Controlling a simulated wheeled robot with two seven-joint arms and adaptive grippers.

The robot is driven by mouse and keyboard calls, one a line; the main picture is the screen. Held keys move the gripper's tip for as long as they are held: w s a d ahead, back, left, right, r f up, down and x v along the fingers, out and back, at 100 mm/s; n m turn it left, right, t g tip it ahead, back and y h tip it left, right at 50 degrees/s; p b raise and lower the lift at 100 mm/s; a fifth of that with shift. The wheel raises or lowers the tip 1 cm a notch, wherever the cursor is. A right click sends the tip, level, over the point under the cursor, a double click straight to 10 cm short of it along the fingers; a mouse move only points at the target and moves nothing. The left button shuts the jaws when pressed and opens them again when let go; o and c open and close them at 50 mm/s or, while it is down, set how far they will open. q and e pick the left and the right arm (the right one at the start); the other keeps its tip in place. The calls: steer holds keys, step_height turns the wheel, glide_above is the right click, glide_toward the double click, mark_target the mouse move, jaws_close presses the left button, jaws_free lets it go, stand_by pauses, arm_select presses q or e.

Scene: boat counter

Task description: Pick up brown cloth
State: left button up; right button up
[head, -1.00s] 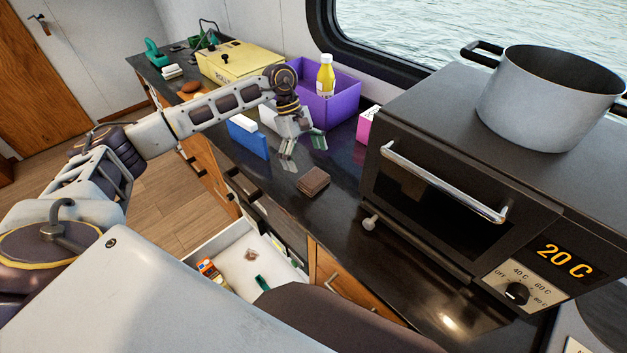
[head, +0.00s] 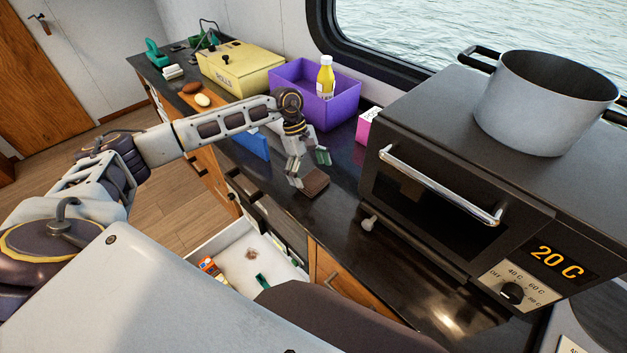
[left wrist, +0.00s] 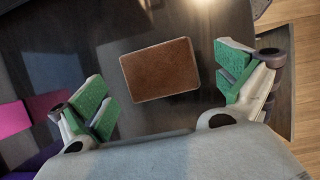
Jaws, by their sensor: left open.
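The brown cloth (head: 314,183) is a small folded block lying flat on the dark counter, left of the oven. In the left wrist view the brown cloth (left wrist: 160,70) lies in front of the space between the two green-padded fingers. My left gripper (head: 308,170) is open and empty, just above the cloth and toward its far side. In the left wrist view the left gripper (left wrist: 168,90) has its fingers wide apart, one to each side of the cloth, with gaps on both sides. My right gripper is in neither view.
The oven (head: 440,190) with a grey pot (head: 545,105) stands right of the cloth. Behind the gripper are a purple bin (head: 335,110) holding a yellow bottle (head: 326,78), a pink box (head: 368,124) and a blue item (head: 254,143). An open drawer (head: 215,245) juts out below the counter.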

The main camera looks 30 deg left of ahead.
arm_select(q)
steer(key=shift+x, duration=0.75)
steer(key=c, duration=1)
